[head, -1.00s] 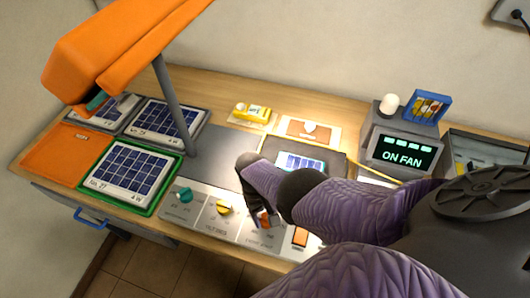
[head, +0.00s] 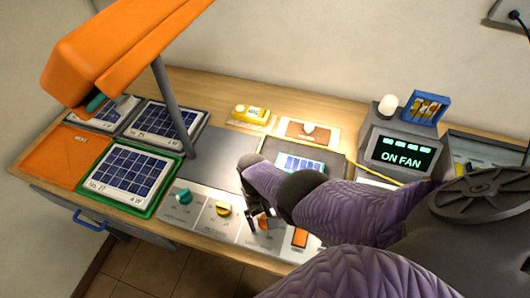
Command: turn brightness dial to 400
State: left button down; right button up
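A grey control panel (head: 200,222) lies along the front edge of the bench. It carries a teal dial (head: 183,197), a yellow dial (head: 223,209) and an orange dial (head: 264,221); their small labels are too blurred to read, so I cannot tell which sets brightness. My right gripper (head: 261,222) points down at the orange dial, with dark fingers beside it that partly hide it. I cannot tell whether they touch or grip it. My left gripper is not in view.
An orange lamp (head: 110,55) on a grey post overhangs the left. Solar panels (head: 133,178) lie beneath it. An orange rocker switch (head: 300,238) sits right of the dials. A yellow block (head: 251,113) lies at the back.

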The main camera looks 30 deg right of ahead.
jog(key=p+v, duration=0.4)
jog(key=v, duration=0.6)
